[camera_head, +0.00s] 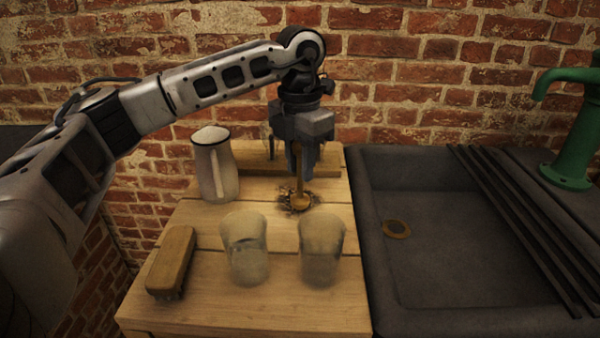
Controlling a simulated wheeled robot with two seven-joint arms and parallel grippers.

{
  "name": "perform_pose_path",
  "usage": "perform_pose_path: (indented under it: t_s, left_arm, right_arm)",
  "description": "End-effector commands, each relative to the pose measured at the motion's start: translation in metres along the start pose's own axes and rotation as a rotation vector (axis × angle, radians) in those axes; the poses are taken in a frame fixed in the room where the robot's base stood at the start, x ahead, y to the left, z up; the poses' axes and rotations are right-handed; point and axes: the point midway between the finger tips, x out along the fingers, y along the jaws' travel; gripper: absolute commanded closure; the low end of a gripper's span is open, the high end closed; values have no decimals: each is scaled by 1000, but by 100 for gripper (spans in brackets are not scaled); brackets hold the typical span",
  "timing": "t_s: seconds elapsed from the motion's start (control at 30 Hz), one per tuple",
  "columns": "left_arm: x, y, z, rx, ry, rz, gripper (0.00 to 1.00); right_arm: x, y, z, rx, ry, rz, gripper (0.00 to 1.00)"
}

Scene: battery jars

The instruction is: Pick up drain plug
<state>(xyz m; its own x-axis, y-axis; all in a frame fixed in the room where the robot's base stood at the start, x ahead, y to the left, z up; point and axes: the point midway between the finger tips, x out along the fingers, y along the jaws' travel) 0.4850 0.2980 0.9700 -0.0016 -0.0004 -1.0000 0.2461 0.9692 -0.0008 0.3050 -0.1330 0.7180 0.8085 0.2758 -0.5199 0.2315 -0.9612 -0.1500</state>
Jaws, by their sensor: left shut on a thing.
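My left gripper (303,165) points straight down over the back of the wooden table and is shut on the upright stem of a tan plug-like thing, which I take to be the drain plug (301,202). Its wider rounded foot is at the tabletop, amid a dark, scraggly ring-like clump (286,207). I cannot tell whether the foot touches the wood. The gripper fingers hide the top of the stem. My right gripper is out of view.
Two clear glass jars (246,262) (321,262) stand in front of the gripper. A pale jug (214,168) is left of it, a wooden brush (171,262) at front left. Right is a dark sink (450,275) with a brass drain ring (397,229), slats (520,225) and a green pump (574,130).

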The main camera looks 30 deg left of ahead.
Motion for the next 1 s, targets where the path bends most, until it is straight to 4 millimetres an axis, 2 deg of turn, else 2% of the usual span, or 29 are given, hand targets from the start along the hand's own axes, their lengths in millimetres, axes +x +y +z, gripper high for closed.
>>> perform_pose_path:
  t_s: [0.07,0.33,0.6,0.8,1.0]
  left_arm:
    - [-16,-5,-1,4,-7,0,100]
    - [-73,-48,-30,9,-8,2,100]
    - [-98,-96,-62,5,-6,2,100]
    - [-106,-114,-73,3,-4,1,100]
    - [-108,-118,-76,1,-3,1,100]
  right_arm:
    - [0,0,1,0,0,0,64]
    - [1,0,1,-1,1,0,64]
    - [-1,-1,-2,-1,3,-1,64]
    - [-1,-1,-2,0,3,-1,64]
    - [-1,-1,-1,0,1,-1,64]
